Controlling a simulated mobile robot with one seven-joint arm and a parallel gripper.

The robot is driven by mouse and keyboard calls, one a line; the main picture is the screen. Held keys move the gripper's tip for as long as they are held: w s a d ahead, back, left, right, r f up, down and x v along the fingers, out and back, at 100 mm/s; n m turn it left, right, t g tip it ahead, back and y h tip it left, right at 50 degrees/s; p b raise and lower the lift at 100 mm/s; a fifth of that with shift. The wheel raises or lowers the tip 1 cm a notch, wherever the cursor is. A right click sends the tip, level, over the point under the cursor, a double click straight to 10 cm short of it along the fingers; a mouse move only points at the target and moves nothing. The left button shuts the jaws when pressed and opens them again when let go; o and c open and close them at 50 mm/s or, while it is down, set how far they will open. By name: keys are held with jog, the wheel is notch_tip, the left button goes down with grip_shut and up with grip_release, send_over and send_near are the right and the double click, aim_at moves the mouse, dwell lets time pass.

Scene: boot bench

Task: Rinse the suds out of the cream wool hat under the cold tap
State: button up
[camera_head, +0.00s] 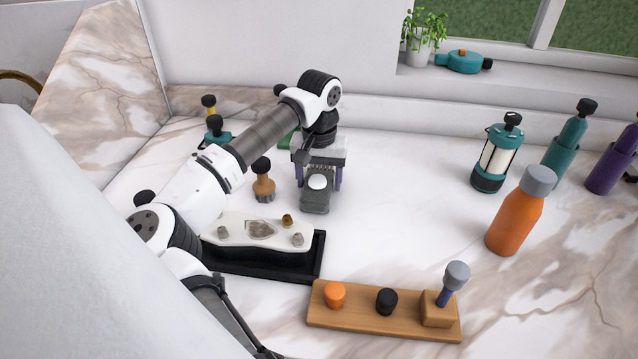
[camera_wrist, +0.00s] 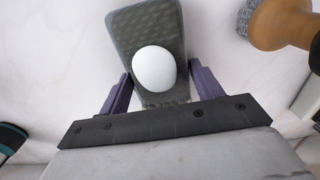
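No cream wool hat and no tap that I can make out for sure shows in either view. A curved brass-coloured bar (camera_head: 20,78) is cut off at the left edge of the head view; I cannot tell what it is. My gripper (camera_head: 318,178) is low over the marble top, its purple fingers apart. Between them lies a grey ribbed pad (camera_head: 315,203) with a smooth white rounded piece (camera_head: 317,182) on it. In the wrist view the fingers flank the pad (camera_wrist: 140,27) closely, and the white piece (camera_wrist: 154,69) is centred. I cannot tell whether they touch.
A wooden-handled brush (camera_head: 263,182) stands just left of my gripper. A black tray (camera_head: 318,255) with a pale plate and a wooden board (camera_head: 380,323) with knobs lie in front. An orange bottle (camera_head: 517,215) and teal lantern (camera_head: 497,155) stand right. Marble between is clear.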

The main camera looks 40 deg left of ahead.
aim_at(318, 178)
jog(key=c, duration=0.7)
jog(key=shift+o, duration=0.2)
jog(key=shift+r, duration=0.1)
notch_tip(318, 178, up, 20)
jog(key=b, duration=0.2)
jog(key=shift+b, duration=0.3)
jog(key=shift+s, duration=0.1)
